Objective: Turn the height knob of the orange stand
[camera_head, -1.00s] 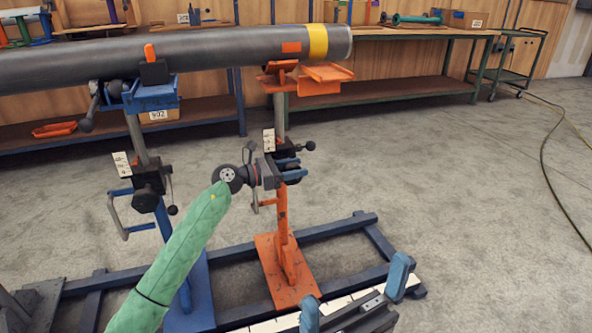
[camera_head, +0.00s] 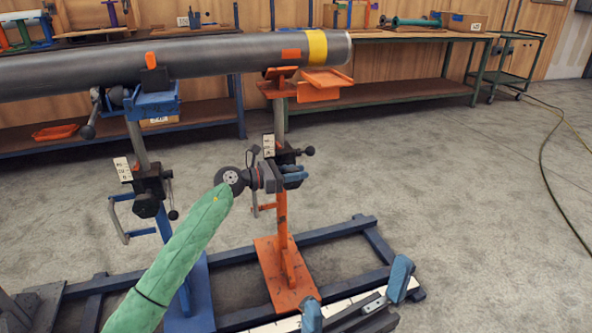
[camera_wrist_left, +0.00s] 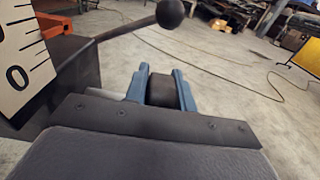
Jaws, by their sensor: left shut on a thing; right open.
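The orange stand (camera_head: 282,230) stands upright on a blue floor frame, its orange head (camera_head: 305,86) under the right end of a grey pipe (camera_head: 190,62). My left gripper (camera_head: 294,174) is at the stand's dark clamp block, below its scale plate. In the left wrist view its two blue fingers are shut on the black height knob (camera_wrist_left: 165,92), one on each side. The head view mostly hides the knob behind the fingers. A ball-ended lever (camera_wrist_left: 170,13) is beyond the fingers. My right gripper (camera_head: 355,288) is open and empty at the bottom, fingers wide apart.
A blue stand (camera_head: 150,185) holds the pipe further left, with its own lever and crank. The blue floor frame (camera_head: 350,235) runs under both stands. Workbenches (camera_head: 410,90) line the back wall. The floor at right is clear apart from a cable.

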